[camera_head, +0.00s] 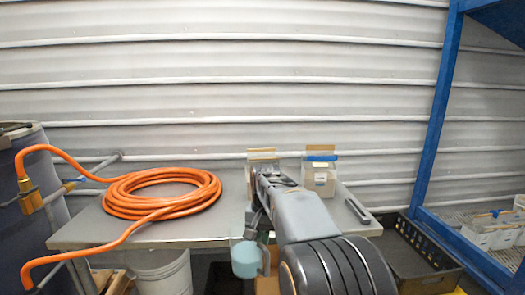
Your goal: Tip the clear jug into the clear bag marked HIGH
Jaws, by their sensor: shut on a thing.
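My arm reaches forward over the grey table, and my gripper (252,222) hangs at its far end, partly hidden by the arm. A pale blue-green vessel (246,260), which looks like the clear jug, is just below the gripper, in front of the table's front edge. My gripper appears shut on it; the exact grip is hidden. A clear bag (320,178) with tan contents, a pale label and a blue strip across its top stands at the back of the table. A second bag (262,155) stands left of it, mostly behind my arm. I cannot read which is marked HIGH.
A coiled orange hose (163,194) covers the left of the table (90,229). A dark flat tool (358,211) lies at the right. A white bucket (163,273) stands below. A blue frame (437,110) and a black crate (425,245) are at the right.

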